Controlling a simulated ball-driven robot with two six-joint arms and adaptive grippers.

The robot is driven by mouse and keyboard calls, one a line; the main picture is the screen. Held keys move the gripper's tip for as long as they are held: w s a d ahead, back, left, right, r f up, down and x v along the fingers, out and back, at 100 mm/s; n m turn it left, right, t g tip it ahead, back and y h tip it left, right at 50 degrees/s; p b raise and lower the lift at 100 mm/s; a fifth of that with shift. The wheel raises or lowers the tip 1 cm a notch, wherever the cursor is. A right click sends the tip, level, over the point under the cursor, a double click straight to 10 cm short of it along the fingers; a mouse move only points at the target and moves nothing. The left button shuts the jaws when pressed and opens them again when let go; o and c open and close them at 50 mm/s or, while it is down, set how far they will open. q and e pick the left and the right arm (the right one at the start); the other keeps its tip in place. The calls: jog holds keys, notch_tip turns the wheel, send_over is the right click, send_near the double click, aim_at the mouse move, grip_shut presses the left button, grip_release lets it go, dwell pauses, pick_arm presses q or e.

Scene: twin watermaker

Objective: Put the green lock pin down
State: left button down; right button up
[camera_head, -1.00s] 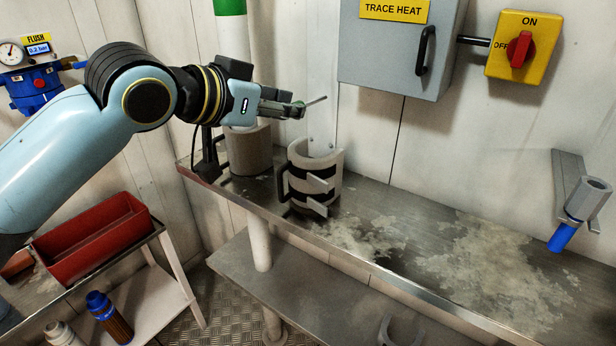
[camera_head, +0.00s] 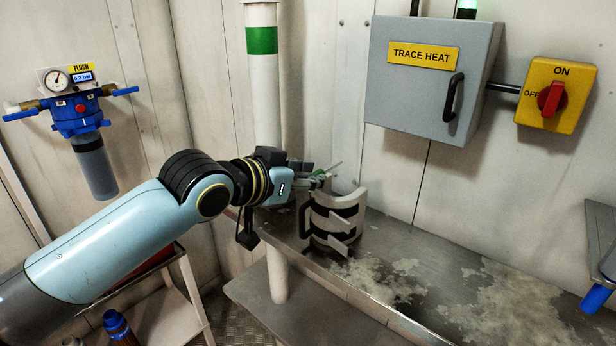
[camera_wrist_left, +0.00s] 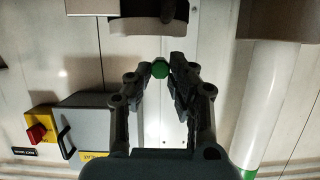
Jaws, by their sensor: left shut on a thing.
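In the left wrist view the pin's green head (camera_wrist_left: 160,69) sits between the two fingertips (camera_wrist_left: 161,76). The gripper is near the upper rim of a grey half-round shell with black bands (camera_head: 335,222), which stands on the metal bench (camera_head: 400,240). I cannot tell whether the gripper touches the shell. My right gripper is not in view.
A white pipe with a green band (camera_head: 262,75) rises behind the gripper. The trace heat box (camera_head: 415,90) and a yellow switch (camera_head: 545,75) are on the wall. The bench right of the shell is clear. A blue-handled part (camera_head: 596,298) is at the right edge.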

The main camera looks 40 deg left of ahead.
pick_arm(q)
jog(key=shift+f, duration=0.5)
jog(key=shift+f, duration=0.1)
jog(key=c, duration=1.2)
grip_release()
